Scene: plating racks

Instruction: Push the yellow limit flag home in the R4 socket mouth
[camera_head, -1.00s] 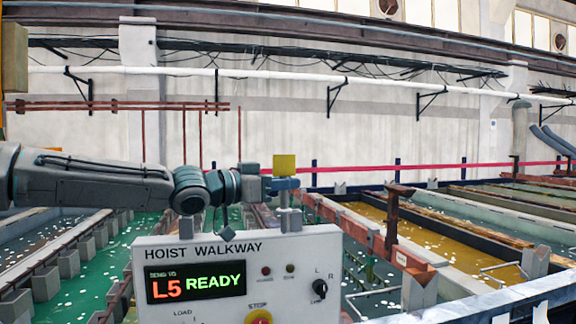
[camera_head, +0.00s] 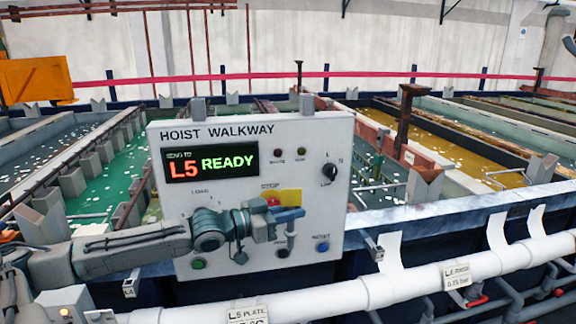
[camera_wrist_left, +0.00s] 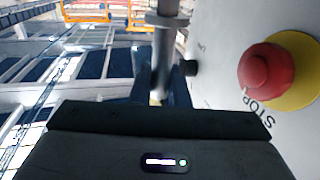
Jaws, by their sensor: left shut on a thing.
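My left gripper (camera_head: 288,214) is in front of the lower middle of the control panel, shut on the yellow limit flag (camera_head: 291,197). The yellow plate stands above the fingers, and a grey stem (camera_head: 291,240) hangs below them. I cannot pick out a socket mouth marked R4 in either view. My right gripper is not in view.
The white control panel (camera_head: 320,150) reads "L5 READY". Its red stop button (camera_wrist_left: 262,72) is close to the gripper. Tanks of green and amber liquid (camera_head: 490,170) lie behind.

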